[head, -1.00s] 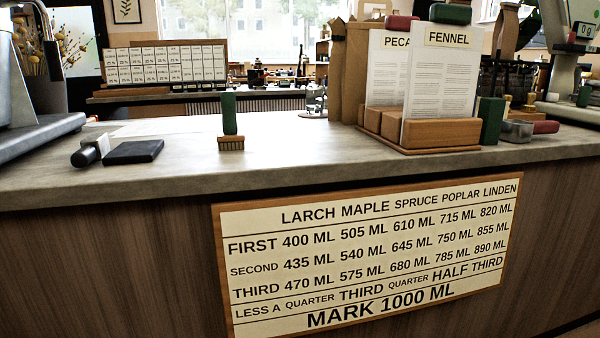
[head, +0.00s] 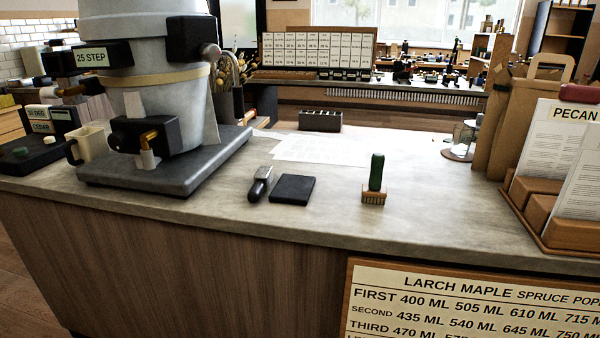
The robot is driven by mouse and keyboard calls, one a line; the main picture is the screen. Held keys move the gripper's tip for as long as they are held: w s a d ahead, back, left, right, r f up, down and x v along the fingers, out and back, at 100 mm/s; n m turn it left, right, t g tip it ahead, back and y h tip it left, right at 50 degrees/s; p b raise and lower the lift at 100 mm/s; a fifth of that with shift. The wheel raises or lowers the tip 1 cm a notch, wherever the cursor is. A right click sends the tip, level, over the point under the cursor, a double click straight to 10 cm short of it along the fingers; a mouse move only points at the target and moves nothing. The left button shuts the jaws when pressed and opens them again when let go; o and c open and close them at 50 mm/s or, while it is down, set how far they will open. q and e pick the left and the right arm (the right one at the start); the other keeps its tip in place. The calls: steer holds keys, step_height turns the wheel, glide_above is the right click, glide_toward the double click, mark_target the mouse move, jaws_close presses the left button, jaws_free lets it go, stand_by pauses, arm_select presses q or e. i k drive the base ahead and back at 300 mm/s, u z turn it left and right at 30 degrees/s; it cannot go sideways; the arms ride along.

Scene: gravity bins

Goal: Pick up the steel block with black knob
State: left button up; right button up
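A small object with a grey, metal-looking part and a black rounded end (head: 260,184) lies on the grey counter, left of a flat black pad (head: 292,189). It is the closest match in view to a steel block with black knob, but it is too small to be sure. Neither of my grippers is in the head view.
A large grey machine (head: 165,60) on a flat base stands to the left. A green-handled brush (head: 375,181) stands right of the pad. Paper sheets (head: 325,148) lie behind. A wooden card holder (head: 540,222) is at the right. The counter's front middle is clear.

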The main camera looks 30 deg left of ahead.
mark_target(262, 178)
steer(key=u, duration=0.55)
steer(key=k, duration=0.65)
steer(key=u, duration=0.65)
steer(key=i, duration=0.85)
steer(key=z, duration=0.45)
